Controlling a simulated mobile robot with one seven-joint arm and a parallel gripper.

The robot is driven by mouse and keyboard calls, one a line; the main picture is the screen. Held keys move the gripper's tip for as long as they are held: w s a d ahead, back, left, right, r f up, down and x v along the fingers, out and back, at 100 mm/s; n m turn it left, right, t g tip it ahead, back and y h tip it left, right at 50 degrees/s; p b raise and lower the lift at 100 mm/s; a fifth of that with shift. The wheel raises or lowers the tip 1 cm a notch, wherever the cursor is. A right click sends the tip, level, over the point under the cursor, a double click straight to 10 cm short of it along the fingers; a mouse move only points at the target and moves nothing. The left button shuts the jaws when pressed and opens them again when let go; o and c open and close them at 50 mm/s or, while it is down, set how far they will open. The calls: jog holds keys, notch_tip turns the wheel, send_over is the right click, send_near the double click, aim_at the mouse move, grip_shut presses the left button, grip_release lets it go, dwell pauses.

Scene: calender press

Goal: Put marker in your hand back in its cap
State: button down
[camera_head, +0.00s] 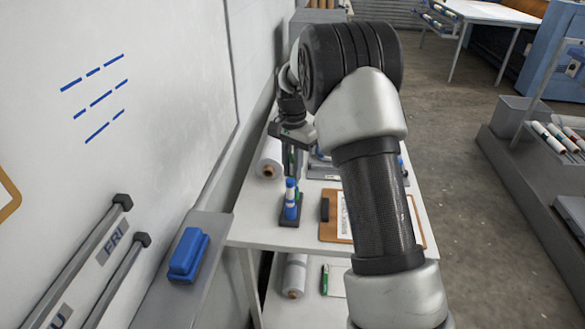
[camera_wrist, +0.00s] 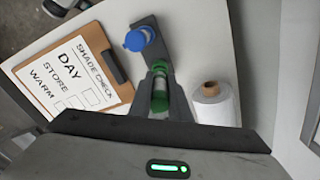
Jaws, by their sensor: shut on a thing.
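A marker with a white body and green ends (camera_wrist: 159,98) is between the fingers of my gripper (camera_wrist: 160,75) in the wrist view. My gripper (camera_head: 291,165) is shut on it, above the table; only a little green shows there in the head view. A small dark stand (camera_head: 289,223) is just in front of and below my gripper. A blue-topped marker (camera_head: 291,201) stands upright in it and shows from above as a blue round top (camera_wrist: 136,41) in the wrist view. I cannot make out a separate green cap; my gripper hides part of the stand.
A clipboard (camera_wrist: 78,72) with a paper lies beside the stand. A white roll (camera_wrist: 214,104) is on the other side, also visible in the head view (camera_head: 270,158). A whiteboard (camera_head: 150,110) and a tray with a blue eraser (camera_head: 188,253) are at the left.

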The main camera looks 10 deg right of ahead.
jog(key=shift+f+b, duration=0.55)
jog(key=shift+f, duration=0.5)
jog(key=c, duration=1.6)
grip_release()
jog(key=shift+o, duration=0.2)
jog(key=shift+r, duration=0.1)
